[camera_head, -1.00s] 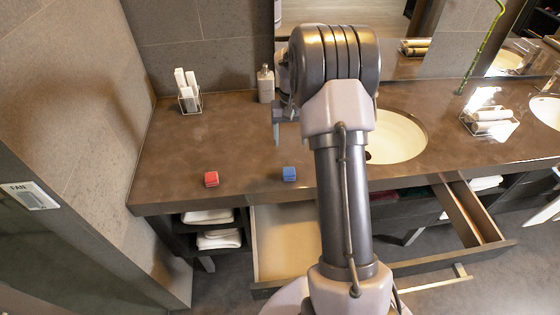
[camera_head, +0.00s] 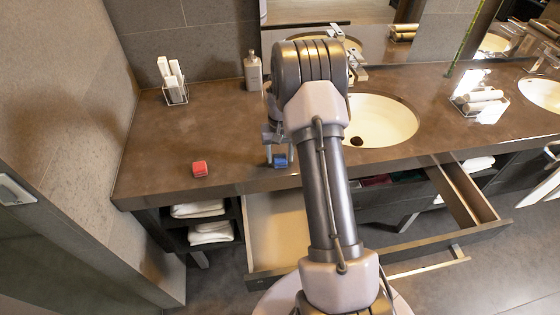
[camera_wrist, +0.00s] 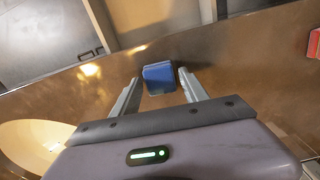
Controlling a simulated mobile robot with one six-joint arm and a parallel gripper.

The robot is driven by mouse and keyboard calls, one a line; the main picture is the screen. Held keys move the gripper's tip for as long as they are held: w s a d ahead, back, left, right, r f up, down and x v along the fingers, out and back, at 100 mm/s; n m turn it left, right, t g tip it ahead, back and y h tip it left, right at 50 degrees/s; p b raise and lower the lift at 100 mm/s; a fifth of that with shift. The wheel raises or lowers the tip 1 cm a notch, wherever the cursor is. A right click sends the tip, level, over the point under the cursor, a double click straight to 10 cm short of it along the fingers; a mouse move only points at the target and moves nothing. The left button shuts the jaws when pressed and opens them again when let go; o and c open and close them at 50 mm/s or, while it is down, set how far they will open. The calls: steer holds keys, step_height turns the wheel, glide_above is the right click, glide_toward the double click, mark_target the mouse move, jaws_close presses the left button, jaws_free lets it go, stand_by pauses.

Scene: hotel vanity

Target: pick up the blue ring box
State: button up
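The blue ring box (camera_head: 280,160) sits on the brown vanity counter near its front edge, left of the sink. In the wrist view the blue ring box (camera_wrist: 159,78) lies between and just beyond the tips of my gripper's fingers. My gripper (camera_wrist: 157,82) is open, with one finger on each side of the box. In the head view my gripper (camera_head: 277,148) is low over the counter at the box and partly covers it. Whether the fingers touch the box cannot be told.
A red box (camera_head: 200,168) sits to the left on the counter (camera_head: 215,125). A soap bottle (camera_head: 253,72) and a holder with white rolls (camera_head: 173,85) stand at the back. The sink (camera_head: 380,122) is to the right. An open drawer (camera_head: 278,232) juts out below the front edge.

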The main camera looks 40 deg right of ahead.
jaws_close()
steer(key=shift+r, duration=0.1)
